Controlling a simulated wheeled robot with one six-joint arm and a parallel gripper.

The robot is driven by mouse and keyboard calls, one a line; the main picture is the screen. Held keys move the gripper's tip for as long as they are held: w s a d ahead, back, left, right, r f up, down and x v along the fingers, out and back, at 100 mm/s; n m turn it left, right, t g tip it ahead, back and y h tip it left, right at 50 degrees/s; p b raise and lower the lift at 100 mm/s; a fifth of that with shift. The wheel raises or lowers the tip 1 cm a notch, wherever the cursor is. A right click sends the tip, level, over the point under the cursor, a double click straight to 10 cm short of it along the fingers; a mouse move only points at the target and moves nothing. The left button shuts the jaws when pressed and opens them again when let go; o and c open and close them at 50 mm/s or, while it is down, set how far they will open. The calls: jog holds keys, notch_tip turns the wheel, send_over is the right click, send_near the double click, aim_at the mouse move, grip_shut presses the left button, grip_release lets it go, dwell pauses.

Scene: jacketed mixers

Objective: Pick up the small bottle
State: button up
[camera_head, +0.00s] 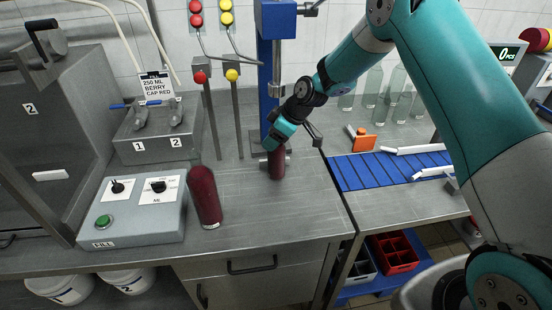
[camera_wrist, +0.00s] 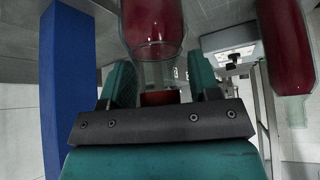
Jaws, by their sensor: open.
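A small dark red bottle (camera_head: 277,163) stands upright at the foot of the blue column, its top hidden by my gripper (camera_head: 282,134). In the wrist view the clear neck of this bottle (camera_wrist: 156,72) lies between the two teal fingers of my gripper (camera_wrist: 161,80), with a gap on each side. The fingers are open and not closed on the neck. A second dark red bottle (camera_head: 205,196) stands nearer on the steel bench, to the left, and looks larger in the head view. It also shows at the right of the wrist view (camera_wrist: 287,45).
A blue column (camera_head: 265,85) rises right beside my gripper. A control box (camera_head: 135,222) with a green button is left of the second bottle. Clear bottles (camera_head: 373,85) and a blue conveyor (camera_head: 365,171) are to the right.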

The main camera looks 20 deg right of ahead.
grip_shut()
jog(key=shift+s+f, duration=0.1)
